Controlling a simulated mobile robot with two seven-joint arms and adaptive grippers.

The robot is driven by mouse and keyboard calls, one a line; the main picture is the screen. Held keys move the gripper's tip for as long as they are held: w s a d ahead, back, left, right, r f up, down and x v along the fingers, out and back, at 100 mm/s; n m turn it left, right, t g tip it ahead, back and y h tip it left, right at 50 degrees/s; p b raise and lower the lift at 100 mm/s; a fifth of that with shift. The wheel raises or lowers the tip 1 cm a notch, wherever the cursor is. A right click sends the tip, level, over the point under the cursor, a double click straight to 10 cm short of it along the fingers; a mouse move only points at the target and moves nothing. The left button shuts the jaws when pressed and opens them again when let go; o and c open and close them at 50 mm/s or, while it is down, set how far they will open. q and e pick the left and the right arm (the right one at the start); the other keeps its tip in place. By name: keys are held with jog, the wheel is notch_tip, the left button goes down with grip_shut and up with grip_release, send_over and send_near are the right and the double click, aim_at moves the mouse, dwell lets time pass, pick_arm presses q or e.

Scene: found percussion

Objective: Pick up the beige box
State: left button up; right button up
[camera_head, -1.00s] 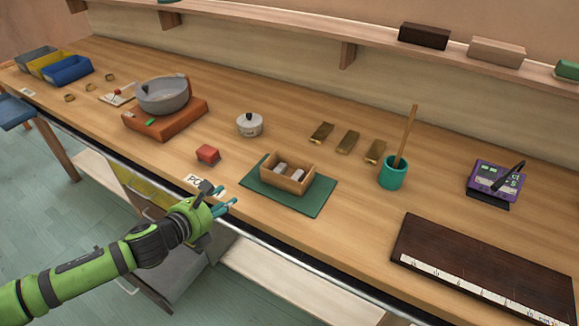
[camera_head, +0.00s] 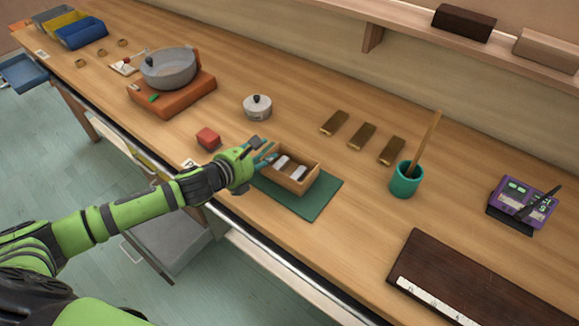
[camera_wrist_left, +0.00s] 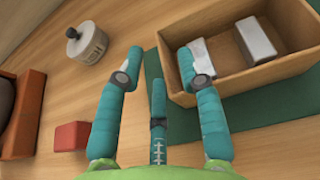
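The open beige box (camera_head: 292,180) sits on a dark green mat (camera_head: 318,200) and holds pale grey-white blocks (camera_head: 298,173). In the wrist view the box (camera_wrist_left: 228,75) is at the upper right, with two pale blocks (camera_wrist_left: 257,39) inside. My left gripper (camera_head: 266,152) is at the box's left end, its teal fingers spread and empty. In the wrist view the left gripper (camera_wrist_left: 160,65) has its right finger overlapping the box's near left corner; I cannot tell whether it touches. The other fingers are over the mat and table. My right gripper is not in view.
A red block (camera_head: 208,138) and a lidded white pot (camera_head: 257,106) stand near the gripper. Brown bars (camera_head: 362,136), a teal cup (camera_head: 406,180) with a stick, and a dark board (camera_head: 470,285) lie to the right. A closed beige block (camera_head: 548,48) is on the shelf.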

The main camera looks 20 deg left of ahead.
aim_at(297, 158)
pick_arm(q)
jog(key=x, duration=0.2)
jog(key=shift+w+d, duration=0.1)
jog(key=shift+w, duration=0.2)
jog(key=shift+w+d+f, duration=0.1)
jog(key=shift+w+f, duration=0.1)
jog(key=shift+s, duration=0.1)
grip_shut()
jog(key=shift+r, duration=0.15)
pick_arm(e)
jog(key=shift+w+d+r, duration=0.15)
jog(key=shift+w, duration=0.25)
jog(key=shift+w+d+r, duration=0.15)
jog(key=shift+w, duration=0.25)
